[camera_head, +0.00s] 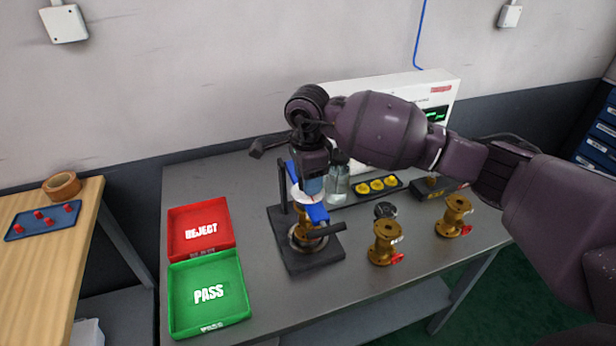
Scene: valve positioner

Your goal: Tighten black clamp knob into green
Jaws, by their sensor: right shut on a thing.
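My right gripper (309,188) reaches in from the right and points down over the black fixture (310,258) in the middle of the table. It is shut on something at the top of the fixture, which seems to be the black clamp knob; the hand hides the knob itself. Blue pieces and a white disc show around the fingertips. Below them a brass valve body (304,232) stands in the fixture. No green zone on the clamp can be made out. My left gripper is not in view.
A red REJECT tray (224,244) and a green PASS tray (239,309) lie left of the fixture. Two brass valves (384,247) (453,218) and a black round part (385,210) stand to the right. Behind are a clear bottle (338,185) and a tray of yellow caps (398,181).

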